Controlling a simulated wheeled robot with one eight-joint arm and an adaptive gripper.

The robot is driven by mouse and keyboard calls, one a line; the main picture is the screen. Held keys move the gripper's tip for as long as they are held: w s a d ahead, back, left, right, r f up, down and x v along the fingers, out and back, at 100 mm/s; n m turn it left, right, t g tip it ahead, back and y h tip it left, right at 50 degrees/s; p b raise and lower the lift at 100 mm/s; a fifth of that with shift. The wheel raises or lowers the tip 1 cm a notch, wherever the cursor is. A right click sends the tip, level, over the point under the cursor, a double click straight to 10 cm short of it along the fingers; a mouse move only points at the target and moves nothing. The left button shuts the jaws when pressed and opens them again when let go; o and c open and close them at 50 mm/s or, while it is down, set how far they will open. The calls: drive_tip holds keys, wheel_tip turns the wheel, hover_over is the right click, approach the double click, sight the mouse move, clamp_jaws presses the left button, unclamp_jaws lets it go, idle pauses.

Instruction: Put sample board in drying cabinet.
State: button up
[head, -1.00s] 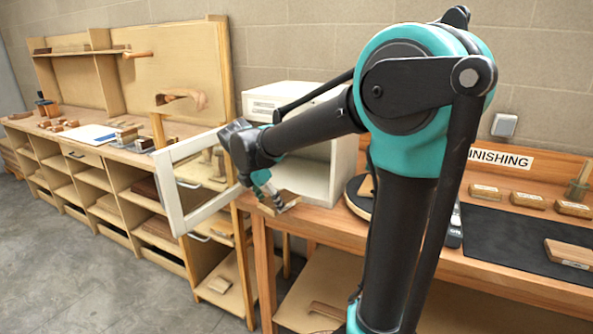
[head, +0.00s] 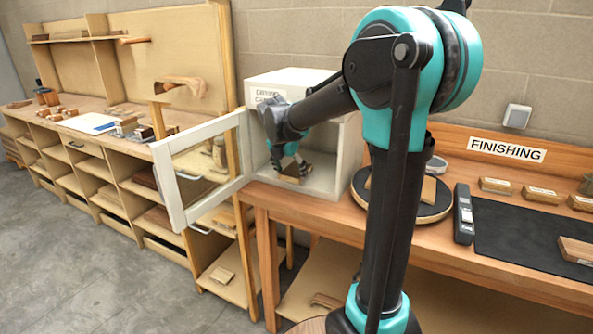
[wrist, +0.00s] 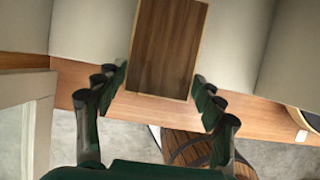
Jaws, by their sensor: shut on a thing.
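The drying cabinet (head: 345,165) is a white box on the wooden bench, with its framed glass door (head: 178,190) swung open to the left. My gripper (head: 290,165) is at the cabinet's open front, reaching inside. It is shut on the sample board (wrist: 168,48), a brown wood-grain rectangle with a pale edge, which lies between the fingers in the wrist view. In the head view the board (head: 291,178) shows small, low in the cabinet opening. I cannot tell whether it touches the cabinet floor. The arm hides part of the cabinet's front and label.
A round black turntable (head: 432,208) with a wooden piece stands right of the cabinet. A black mat (head: 530,235) and several labelled blocks lie under the FINISHING sign (head: 506,150). A long shelved workbench (head: 95,165) runs along the left.

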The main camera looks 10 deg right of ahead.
sight(296, 169)
drive_tip(key=w+d, duration=0.1)
drive_tip(key=w, duration=0.1)
drive_tip(key=w+d, duration=0.1)
drive_tip(key=shift+w+d, duration=0.35)
drive_tip(key=shift+d, duration=0.05)
drive_tip(key=shift+s+a+f, duration=0.1)
drive_tip(key=shift+a+f, duration=0.05)
drive_tip(key=shift+f, duration=0.65)
drive_tip(key=o, duration=1.2)
drive_tip(key=shift+f, duration=0.1)
